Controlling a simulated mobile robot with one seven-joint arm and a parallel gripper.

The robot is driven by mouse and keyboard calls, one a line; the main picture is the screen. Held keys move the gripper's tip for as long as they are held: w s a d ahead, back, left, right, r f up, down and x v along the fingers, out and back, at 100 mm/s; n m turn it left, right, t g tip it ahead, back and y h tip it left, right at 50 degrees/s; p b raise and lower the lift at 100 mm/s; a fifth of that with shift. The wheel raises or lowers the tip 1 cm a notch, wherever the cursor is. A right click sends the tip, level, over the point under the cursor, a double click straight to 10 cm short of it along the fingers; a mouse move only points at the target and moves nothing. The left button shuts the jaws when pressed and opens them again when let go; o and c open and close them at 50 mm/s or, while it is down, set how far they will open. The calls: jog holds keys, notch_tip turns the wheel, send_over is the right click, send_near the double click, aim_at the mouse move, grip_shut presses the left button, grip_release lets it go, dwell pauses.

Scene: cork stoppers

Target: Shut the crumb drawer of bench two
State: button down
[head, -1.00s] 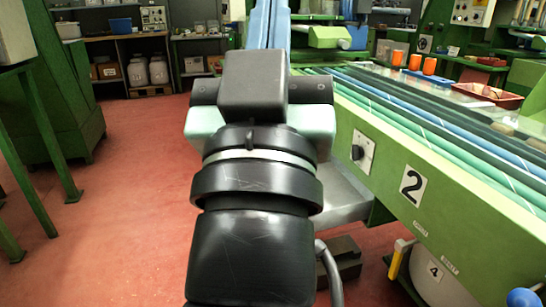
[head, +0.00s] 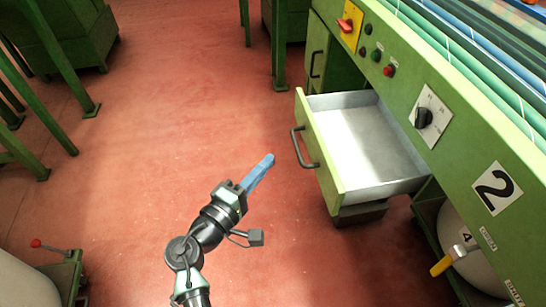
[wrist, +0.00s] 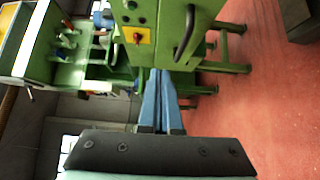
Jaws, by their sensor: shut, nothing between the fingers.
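The crumb drawer (head: 325,155) of bench two (head: 455,160) stands pulled out below the control panel in the head view. It has a green front, a dark bar handle (head: 302,148) and a pale grey inside that looks empty. My gripper (head: 268,160) is shut and empty, its blue fingers together, left of the drawer handle and apart from it. The fingers also show in the wrist view (wrist: 160,95). A dark handle (wrist: 184,35) on a green panel appears there beyond the fingertips; I cannot tell whether it is the drawer's.
The bench carries a red and yellow switch (head: 347,24), push buttons and a black knob (head: 424,117). A white drum (head: 470,235) and a yellow-handled valve (head: 450,262) sit under it. Open red floor (head: 170,140) lies left of the drawer. A red-knobbed lever (head: 37,243) stands lower left.

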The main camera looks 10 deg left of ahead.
jog(key=b, duration=0.2)
send_near(311, 129)
jog(key=w+a, duration=0.1)
jog(key=w, duration=0.2)
jog(key=d, duration=0.1)
jog(key=w+d, duration=0.1)
jog(key=d, duration=0.1)
jog(key=shift+w, duration=0.3)
jog(key=shift+w+d, duration=0.15)
jog(key=shift+d, duration=0.25)
jog(key=w+d+b, duration=0.1)
jog(key=w+d, duration=0.1)
jog(key=d, duration=0.4)
jog(key=w+d, duration=0.1)
jog(key=d, duration=0.5)
jog(key=w+d+b, duration=0.1)
jog(key=w+d, duration=0.1)
jog(key=d, duration=0.4)
jog(key=shift+w+b, duration=0.35)
jog(key=shift+w+d+r, duration=0.1)
jog(key=shift+d+r, duration=0.05)
jog(key=shift+d, duration=0.2)
